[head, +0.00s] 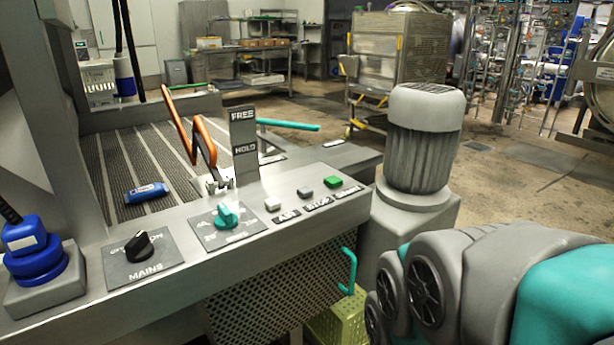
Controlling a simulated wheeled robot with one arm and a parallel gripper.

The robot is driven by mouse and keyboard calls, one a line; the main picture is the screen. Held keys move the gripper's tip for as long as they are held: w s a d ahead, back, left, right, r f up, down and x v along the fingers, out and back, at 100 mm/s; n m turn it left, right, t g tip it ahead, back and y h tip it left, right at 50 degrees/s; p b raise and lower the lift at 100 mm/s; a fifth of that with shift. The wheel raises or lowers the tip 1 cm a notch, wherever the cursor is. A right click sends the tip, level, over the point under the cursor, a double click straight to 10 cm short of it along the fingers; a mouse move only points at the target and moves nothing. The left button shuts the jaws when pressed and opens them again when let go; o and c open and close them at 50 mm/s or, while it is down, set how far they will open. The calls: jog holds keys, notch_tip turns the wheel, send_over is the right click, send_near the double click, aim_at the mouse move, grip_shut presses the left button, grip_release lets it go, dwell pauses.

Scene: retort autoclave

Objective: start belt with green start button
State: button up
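My arm, grey and teal, fills the lower right. My gripper does not show, so its place relative to the button cannot be told.
A motor with a pale cap (425,130) stands right of the panel. An orange lever (200,140) rises behind it beside a FREE/HOLD plate (244,140). A teal knob (227,216), a black mains switch (139,246) and a blue plug (35,250) are left of the buttons.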

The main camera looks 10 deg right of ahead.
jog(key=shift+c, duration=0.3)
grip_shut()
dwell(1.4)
